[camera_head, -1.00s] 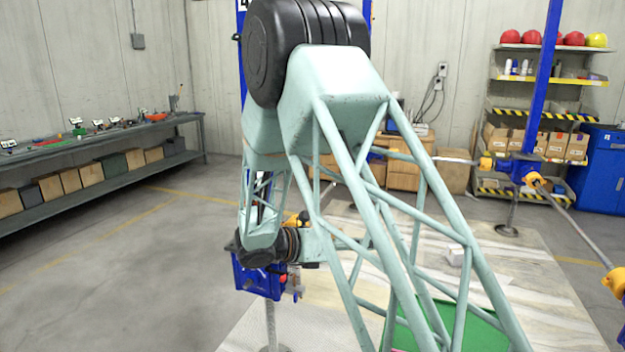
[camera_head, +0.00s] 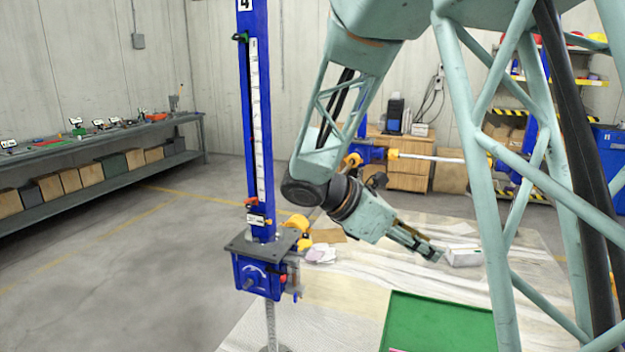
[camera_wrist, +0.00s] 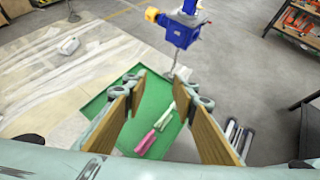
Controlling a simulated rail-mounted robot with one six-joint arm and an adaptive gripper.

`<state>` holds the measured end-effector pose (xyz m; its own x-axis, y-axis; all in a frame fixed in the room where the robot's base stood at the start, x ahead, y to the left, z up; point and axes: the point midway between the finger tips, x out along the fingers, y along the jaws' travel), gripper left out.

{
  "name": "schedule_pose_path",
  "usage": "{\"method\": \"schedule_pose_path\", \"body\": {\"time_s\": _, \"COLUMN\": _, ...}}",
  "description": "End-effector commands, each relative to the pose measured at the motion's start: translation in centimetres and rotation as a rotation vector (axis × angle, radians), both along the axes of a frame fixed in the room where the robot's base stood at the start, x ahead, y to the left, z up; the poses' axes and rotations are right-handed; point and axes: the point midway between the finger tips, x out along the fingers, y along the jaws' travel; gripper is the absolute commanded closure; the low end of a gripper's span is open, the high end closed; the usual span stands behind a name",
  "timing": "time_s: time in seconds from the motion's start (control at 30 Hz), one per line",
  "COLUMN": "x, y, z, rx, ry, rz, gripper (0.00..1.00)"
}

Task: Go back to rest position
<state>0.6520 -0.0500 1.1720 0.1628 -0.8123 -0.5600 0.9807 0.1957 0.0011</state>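My gripper (camera_head: 432,250) is above the pale mat, up and left of the green tray as the head view shows it. In the wrist view my gripper (camera_wrist: 157,82) is open, its two wooden-looking fingers wide apart with nothing between them. The green tray (camera_head: 440,318) lies low in front, partly hidden by my arm. In the wrist view the tray (camera_wrist: 155,88) lies beyond the fingers and holds a pink item (camera_wrist: 145,143) and a green item (camera_wrist: 165,115).
A blue screw jack (camera_head: 258,275) with a tall blue column (camera_head: 256,110) stands left of my arm. Another yellow-ended blue jack (camera_head: 368,155) is behind. A long shelf table (camera_head: 100,150) lines the left wall. Grey floor at left is clear.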

Motion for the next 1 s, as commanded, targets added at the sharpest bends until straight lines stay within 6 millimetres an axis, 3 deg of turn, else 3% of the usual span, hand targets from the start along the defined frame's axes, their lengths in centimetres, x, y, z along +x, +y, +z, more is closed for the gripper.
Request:
{"method": "schedule_pose_path", "body": {"time_s": 0.5, "x": -8.8, "y": -2.7, "z": 3.0, "rx": 0.213, "ry": -0.176, "rz": -0.261, "gripper": 0.74}}
{"method": "schedule_pose_path", "body": {"time_s": 1.0, "x": -16.9, "y": -3.3, "z": 4.8, "rx": 0.412, "ry": -0.348, "rz": -0.517, "gripper": 0.74}}
